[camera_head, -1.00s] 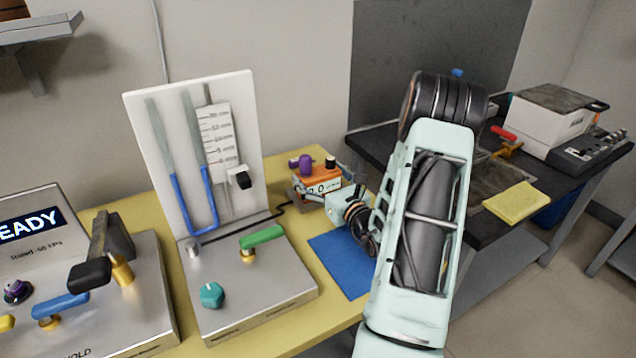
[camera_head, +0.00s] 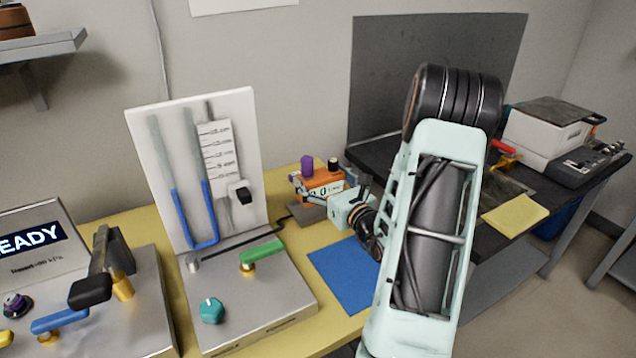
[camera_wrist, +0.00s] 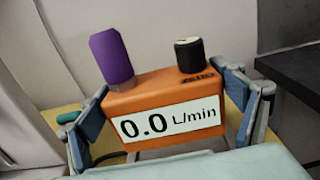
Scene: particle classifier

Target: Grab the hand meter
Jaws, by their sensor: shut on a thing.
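The hand meter (camera_head: 318,186) is a small orange box with a purple knob and a black knob on top. In the wrist view the hand meter (camera_wrist: 160,100) fills the middle, and its white display reads 0.0 L/min. My gripper (camera_head: 328,188) is shut on it, with one blue-padded finger at each side of the box. In the wrist view my gripper (camera_wrist: 168,112) spans its left and right ends. The hand meter's lower part is partly hidden in both views.
A manometer stand (camera_head: 240,320) with blue tubes, a green lever and a teal knob stands left of the hand meter. A blue mat (camera_head: 340,275) lies in front on the yellow table (camera_head: 135,215). A dark bench (camera_head: 520,190) with a yellow pad (camera_head: 514,215) is at right.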

